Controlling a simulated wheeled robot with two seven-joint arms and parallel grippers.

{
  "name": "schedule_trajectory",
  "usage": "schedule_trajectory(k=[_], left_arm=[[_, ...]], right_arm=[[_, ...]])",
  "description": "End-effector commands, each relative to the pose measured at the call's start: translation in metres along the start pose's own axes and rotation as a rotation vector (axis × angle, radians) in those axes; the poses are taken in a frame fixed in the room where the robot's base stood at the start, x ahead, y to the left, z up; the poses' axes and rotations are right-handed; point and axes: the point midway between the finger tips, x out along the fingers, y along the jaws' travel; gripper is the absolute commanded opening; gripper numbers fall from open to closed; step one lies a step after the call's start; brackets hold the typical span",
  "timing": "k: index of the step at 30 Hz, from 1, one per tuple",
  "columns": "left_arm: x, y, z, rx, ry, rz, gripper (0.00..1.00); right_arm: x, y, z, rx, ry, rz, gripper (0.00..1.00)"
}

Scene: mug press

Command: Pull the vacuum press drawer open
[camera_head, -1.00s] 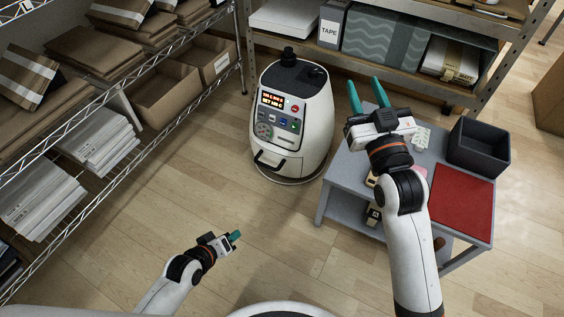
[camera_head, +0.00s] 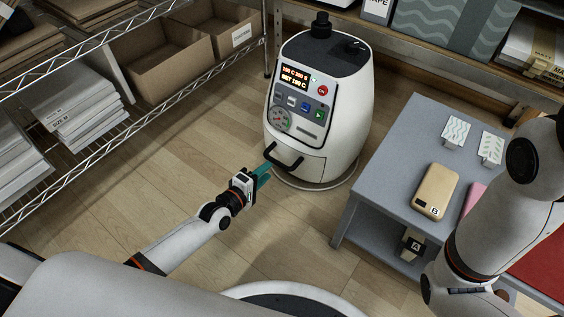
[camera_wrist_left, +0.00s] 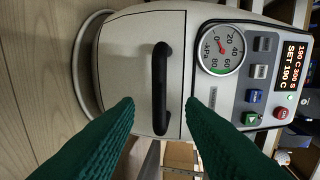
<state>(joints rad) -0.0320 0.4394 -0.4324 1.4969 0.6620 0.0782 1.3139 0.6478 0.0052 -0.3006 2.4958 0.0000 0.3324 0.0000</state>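The white vacuum press (camera_head: 322,100) stands on the floor at the centre of the head view, with a lit display and a gauge. Its drawer (camera_wrist_left: 142,70) looks shut, with a black handle (camera_head: 285,157) on its front. In the left wrist view the handle (camera_wrist_left: 161,88) lies across the gap between the green fingertips. My left gripper (camera_head: 263,172) is open and close in front of the handle. I cannot tell whether the fingers touch it. My right arm (camera_head: 490,210) is at the right, its gripper out of the head view.
A grey table (camera_head: 392,165) stands right of the press, with a tan phone case (camera_head: 436,190) and two patterned white pieces on it. Wire shelving with boxes (camera_head: 160,70) runs along the left. The floor (camera_head: 190,170) before the press is clear.

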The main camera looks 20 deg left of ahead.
Motion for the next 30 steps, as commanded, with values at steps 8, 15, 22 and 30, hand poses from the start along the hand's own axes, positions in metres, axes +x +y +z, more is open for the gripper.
schedule_trajectory(k=[8,15,22,30], left_arm=[[0.058,0.005,0.0,0.0,0.0,-0.002,0.36],[0.08,0.002,0.0,0.0,0.0,0.0,0.36],[0.083,0.001,0.0,0.001,0.0,0.002,0.36],[0.083,0.001,0.0,0.001,0.0,0.002,0.08]], right_arm=[[-0.022,0.008,0.017,-0.004,-0.025,0.01,0.36],[-0.032,0.01,0.02,-0.004,-0.024,0.01,0.36],[-0.032,0.01,0.02,-0.004,-0.025,0.011,0.36],[-0.032,0.01,0.02,-0.004,-0.025,0.011,0.36]])
